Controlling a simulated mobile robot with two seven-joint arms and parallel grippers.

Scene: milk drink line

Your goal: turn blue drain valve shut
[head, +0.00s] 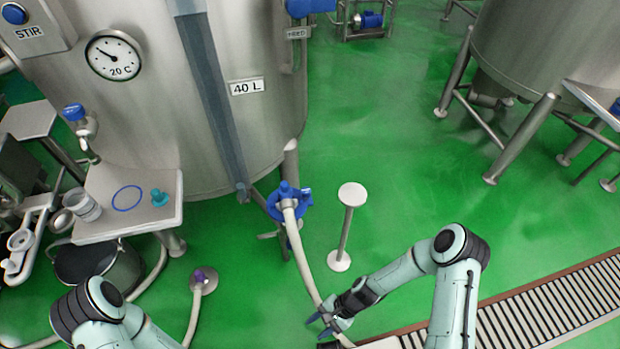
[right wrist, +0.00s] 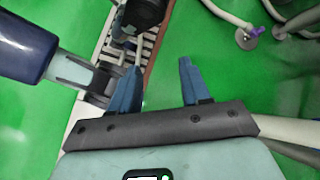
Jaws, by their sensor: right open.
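The blue drain valve (head: 289,203) sits low at the front of the steel tank (head: 240,140), with a pale hose (head: 302,258) running down from it toward the floor. Its exact handle angle is hard to tell. My right gripper (head: 320,325) is open, well below the valve in the head view and close to the hose. Its two blue fingers stand apart with nothing held between them in the right wrist view (right wrist: 159,70). The valve is not seen there. My left arm shows at the lower left of the head view, but its gripper is out of frame.
A white-topped post (head: 346,225) stands just right of the valve. A steel shelf (head: 135,212) with a teal fitting (head: 158,197) is to the left. A purple-capped floor fitting (head: 203,280) has another hose. A drain grate (head: 550,310) crosses the lower right. Green floor is clear beyond the post.

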